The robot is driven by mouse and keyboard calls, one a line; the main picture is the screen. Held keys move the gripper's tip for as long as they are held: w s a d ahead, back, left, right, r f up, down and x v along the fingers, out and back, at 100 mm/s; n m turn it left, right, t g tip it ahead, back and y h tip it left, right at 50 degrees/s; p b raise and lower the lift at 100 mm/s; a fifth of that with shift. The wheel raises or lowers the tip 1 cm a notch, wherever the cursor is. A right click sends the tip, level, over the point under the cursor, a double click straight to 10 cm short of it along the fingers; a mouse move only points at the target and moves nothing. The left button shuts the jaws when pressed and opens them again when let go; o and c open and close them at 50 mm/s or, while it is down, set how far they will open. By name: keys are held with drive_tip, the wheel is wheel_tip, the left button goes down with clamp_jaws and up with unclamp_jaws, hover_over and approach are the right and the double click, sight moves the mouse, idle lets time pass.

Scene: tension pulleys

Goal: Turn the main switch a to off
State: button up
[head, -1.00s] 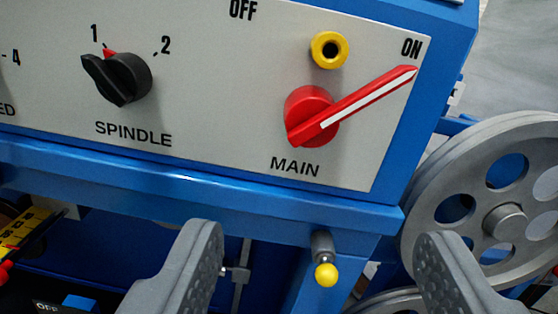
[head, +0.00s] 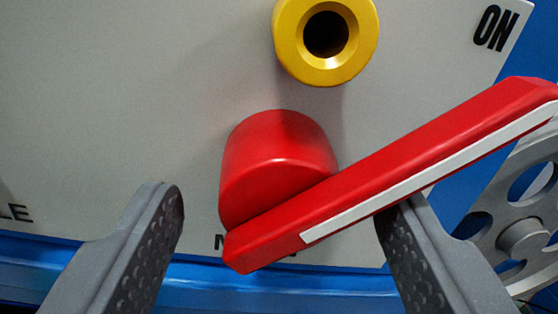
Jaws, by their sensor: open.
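The main switch (head: 280,165) is a red knob with a long red lever and a white stripe. It sits on the grey panel (head: 130,100), and its lever points up and right toward the ON label (head: 495,27). The MAIN label is almost wholly hidden behind the knob. My gripper (head: 285,205) is open, with one finger left of the knob and the other under the lever on the right. The lever overlaps the tip of the right finger; I cannot tell whether they touch. The OFF label is out of view.
A yellow ring with a dark hole (head: 325,35) sits on the panel just above the knob. A blue frame edge (head: 290,285) runs below the panel. A grey spoked wheel (head: 525,235) stands at the right, behind the right finger.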

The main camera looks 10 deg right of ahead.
drive_tip(key=shift+w, duration=0.45)
clamp_jaws()
drive_tip(key=shift+d, duration=0.1)
